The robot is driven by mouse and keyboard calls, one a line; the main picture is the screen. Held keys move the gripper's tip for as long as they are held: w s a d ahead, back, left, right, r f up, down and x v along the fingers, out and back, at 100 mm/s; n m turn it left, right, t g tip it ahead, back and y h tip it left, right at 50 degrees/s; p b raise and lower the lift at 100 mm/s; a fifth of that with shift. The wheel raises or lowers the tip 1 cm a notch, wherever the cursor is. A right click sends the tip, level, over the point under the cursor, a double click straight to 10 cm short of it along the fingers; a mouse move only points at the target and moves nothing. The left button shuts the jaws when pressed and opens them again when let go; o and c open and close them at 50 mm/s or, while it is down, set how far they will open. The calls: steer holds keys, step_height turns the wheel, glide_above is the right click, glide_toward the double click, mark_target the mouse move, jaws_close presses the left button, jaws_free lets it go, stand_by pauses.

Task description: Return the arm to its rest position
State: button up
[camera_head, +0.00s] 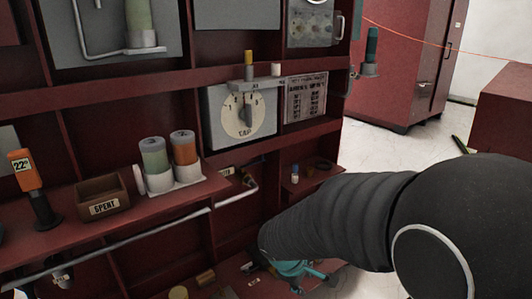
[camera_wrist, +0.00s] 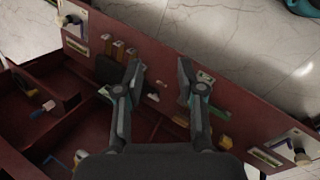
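My gripper (camera_wrist: 158,85) is open in the wrist view, its two dark fingers apart with nothing between the tips. Below and beyond it is a dark red shelf unit (camera_wrist: 160,48) with small parts on it. In the head view my black arm reaches from the right toward the lower middle, and the teal part of my gripper (camera_head: 290,268) shows at its end, low by the unit's bottom shelf. The fingertips are mostly hidden there by the arm.
The red unit holds a TAP dial (camera_head: 243,116), a SPENT box (camera_head: 103,198), green (camera_head: 153,156) and orange (camera_head: 183,148) cylinders, and an orange thermometer-like device (camera_head: 25,172). A red cabinet (camera_head: 400,60) stands behind. Pale floor (camera_head: 400,150) lies between them.

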steer(key=s+d+r+m+t+y, duration=0.1)
steer(key=s+d+r+m+y, duration=0.1)
steer(key=s+r+m, duration=0.3)
steer(key=s+d+r+m+t+y, duration=0.1)
steer(key=s+d+r+m, duration=0.3)
steer(key=s+r, duration=0.6)
steer(key=s+m, duration=0.2)
steer(key=shift+s+d+r+m+y, duration=0.15)
steer(key=shift+d+r+m+y, duration=0.15)
steer(key=shift+y, duration=0.1)
stand_by(1.7)
